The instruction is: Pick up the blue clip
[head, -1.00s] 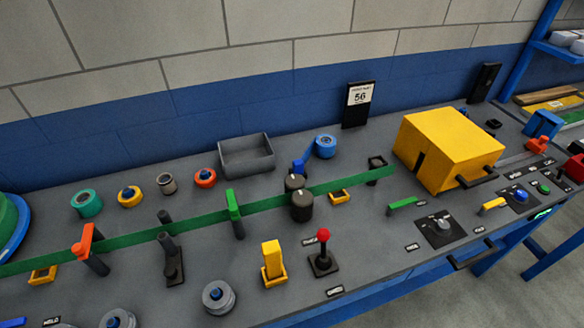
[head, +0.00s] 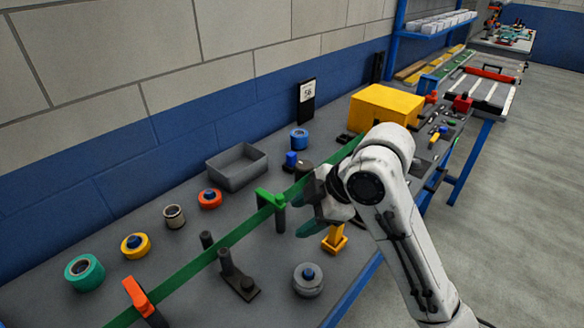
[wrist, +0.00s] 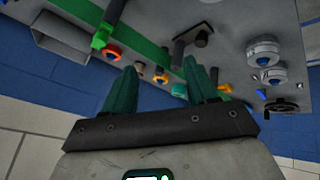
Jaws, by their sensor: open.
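The blue clip (head: 290,158) is a small upright blue piece on the grey bench in the head view. It stands beside a dark roller (head: 304,167) on the green band (head: 206,263), just in front of a blue tape roll (head: 299,138). My gripper (head: 297,217) has teal fingers, spread apart and empty, and is nearer the bench's front edge than the clip, apart from it. The open fingers also show in the wrist view (wrist: 160,68). I cannot make out the blue clip in the wrist view.
A green clip (head: 270,199) on the band is close left of my gripper. A yellow post (head: 335,238) stands close below it, beside a grey spool (head: 308,279). A grey tray (head: 237,168) and a yellow box (head: 384,107) are farther back. Open floor (head: 520,230) lies right.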

